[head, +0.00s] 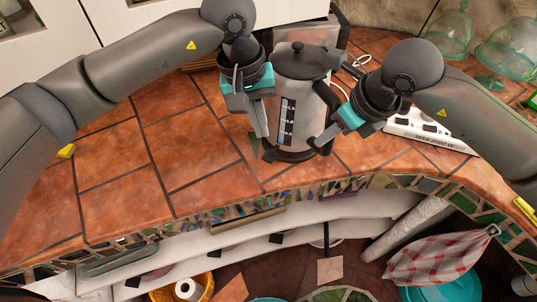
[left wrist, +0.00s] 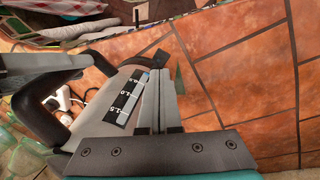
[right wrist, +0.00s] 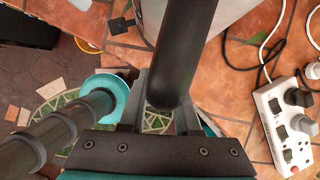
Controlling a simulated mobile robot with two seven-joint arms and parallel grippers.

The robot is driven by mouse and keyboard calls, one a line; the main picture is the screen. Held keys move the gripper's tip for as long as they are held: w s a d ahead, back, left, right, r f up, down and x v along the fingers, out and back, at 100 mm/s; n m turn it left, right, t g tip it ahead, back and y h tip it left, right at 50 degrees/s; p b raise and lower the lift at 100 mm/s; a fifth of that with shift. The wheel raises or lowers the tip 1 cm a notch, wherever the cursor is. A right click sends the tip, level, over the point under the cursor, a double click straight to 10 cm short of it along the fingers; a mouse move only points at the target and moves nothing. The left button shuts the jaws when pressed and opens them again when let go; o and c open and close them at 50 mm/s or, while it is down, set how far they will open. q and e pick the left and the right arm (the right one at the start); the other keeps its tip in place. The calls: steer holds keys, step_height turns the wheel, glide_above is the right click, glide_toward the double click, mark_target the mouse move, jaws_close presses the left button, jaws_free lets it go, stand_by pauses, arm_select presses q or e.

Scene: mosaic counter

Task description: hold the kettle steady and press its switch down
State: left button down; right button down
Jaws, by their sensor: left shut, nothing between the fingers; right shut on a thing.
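The kettle (head: 300,90) stands upright on its black base on the tiled counter, with a silver body, black lid and a dark level scale. Its black handle (head: 331,98) is on the right side. My right gripper (head: 322,142) is shut on the lower part of the handle, which shows between the fingers in the right wrist view (right wrist: 170,70). The small black switch (head: 268,156) sticks out at the kettle's foot; it also shows in the left wrist view (left wrist: 160,58). My left gripper (head: 262,134) is shut and empty, fingers pointing down just above the switch. I cannot tell whether they touch.
A white power strip (head: 425,130) with plugs and cables lies right of the kettle. Green glass jars (head: 450,32) stand at the back right. The counter's mosaic front edge (head: 240,205) is close before the kettle. The tiles to the left are clear.

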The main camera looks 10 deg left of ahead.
mark_target(267, 159)
arm_select(q)
steer(key=m, duration=0.5)
steer(key=m+y, duration=0.1)
steer(key=m, duration=0.2)
steer(key=shift+s+d+f+m+t, duration=0.2)
steer(key=shift+s+d+m+t, duration=0.1)
steer(key=shift+s+d+t, duration=0.1)
steer(key=shift+w+f, duration=0.1)
steer(key=shift+w+d+f, duration=0.1)
steer(key=shift+w+f, duration=0.05)
steer(key=shift+f, duration=1.55)
steer(key=shift+w+d+f, duration=0.1)
steer(key=shift+f, duration=1.6)
steer(key=shift+f, duration=0.75)
steer(key=shift+s+a+r, duration=0.3)
steer(key=shift+s+a, duration=0.15)
steer(key=shift+s, duration=0.2)
steer(key=shift+s+a+r, duration=0.25)
steer(key=shift+s+a, duration=0.2)
steer(key=shift+s, duration=0.15)
